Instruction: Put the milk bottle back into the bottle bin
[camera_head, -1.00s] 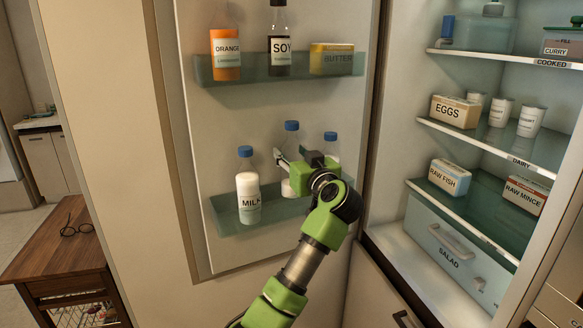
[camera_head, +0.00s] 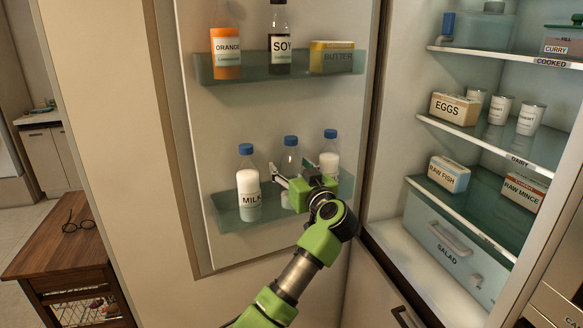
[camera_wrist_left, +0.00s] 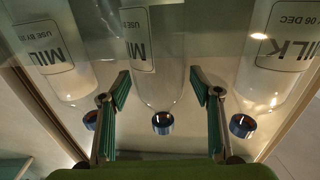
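Three clear milk bottles with blue caps stand in the lower door bin (camera_head: 228,221): a left bottle (camera_head: 249,190), a middle bottle (camera_head: 290,154) and a right bottle (camera_head: 329,158). My left gripper (camera_head: 292,172) is in front of the middle bottle and hides part of it. In the wrist view the left gripper (camera_wrist_left: 160,80) is open, with one finger on each side of the middle bottle (camera_wrist_left: 160,60) and small gaps between. My right gripper is not in view.
The upper door bin holds an orange bottle (camera_head: 226,52), a soy bottle (camera_head: 279,45) and butter (camera_head: 333,57). Fridge shelves with eggs (camera_head: 454,108) and raw fish (camera_head: 449,174) are to the right. A wooden table (camera_head: 60,245) stands at the left.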

